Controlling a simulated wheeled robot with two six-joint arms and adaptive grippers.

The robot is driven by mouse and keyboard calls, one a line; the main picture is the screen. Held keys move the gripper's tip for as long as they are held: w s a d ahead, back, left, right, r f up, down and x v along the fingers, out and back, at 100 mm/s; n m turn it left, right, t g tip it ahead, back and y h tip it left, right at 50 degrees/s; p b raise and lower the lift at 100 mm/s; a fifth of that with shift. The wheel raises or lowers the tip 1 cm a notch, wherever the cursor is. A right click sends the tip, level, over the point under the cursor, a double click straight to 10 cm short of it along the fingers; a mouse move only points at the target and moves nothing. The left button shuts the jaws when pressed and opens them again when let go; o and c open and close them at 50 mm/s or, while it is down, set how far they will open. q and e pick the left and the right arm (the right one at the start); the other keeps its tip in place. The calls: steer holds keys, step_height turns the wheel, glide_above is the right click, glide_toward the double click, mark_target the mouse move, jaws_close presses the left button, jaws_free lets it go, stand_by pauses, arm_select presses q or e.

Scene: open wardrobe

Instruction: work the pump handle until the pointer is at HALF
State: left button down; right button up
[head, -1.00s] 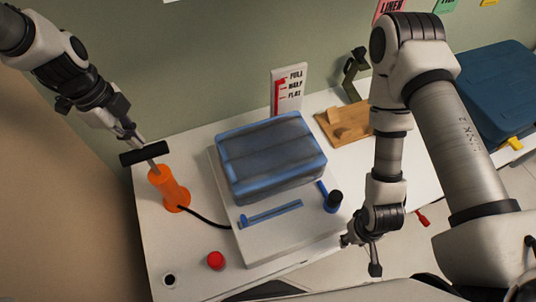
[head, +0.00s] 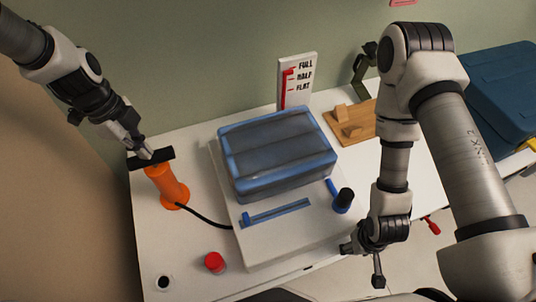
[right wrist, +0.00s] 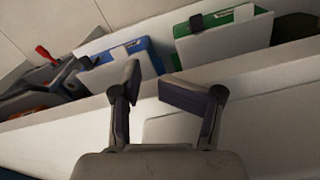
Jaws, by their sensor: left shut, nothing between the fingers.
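The orange pump (head: 168,187) stands at the table's left side, with a black crossbar handle (head: 165,155) on top. The handle sits low, close to the pump body. My left gripper (head: 146,153) is shut and empty, its tips at the handle's left half; whether they touch is hard to tell. The white gauge board (head: 298,82) with FULL, HALF and FLAT stands behind the blue bag (head: 275,150). Its red strip (head: 287,92) reaches up beside the upper labels; the pointer's exact level is too small to read. My right gripper (head: 364,262) is open and empty off the table's front edge; it also shows in the right wrist view (right wrist: 147,88).
A black hose (head: 205,217) runs from the pump to the white platform (head: 225,205) under the bag. A red button (head: 214,262) and a dark round hole (head: 163,283) lie at the front left. A wooden stand (head: 350,122) and a blue case (head: 500,90) are at the right.

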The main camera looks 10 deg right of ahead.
arm_select(q)
steer(key=shift+s+r, duration=0.1)
steer(key=d+p+v, duration=0.1)
steer(key=p+v, duration=0.5)
steer(key=v, duration=0.1)
steer(key=shift+d+r+p, duration=0.3)
steer(key=shift+d+r, duration=0.15)
arm_select(e)
step_height(320, 180, up, 6)
steer(key=shift+d+f, duration=0.15)
steer(key=shift+f, duration=0.1)
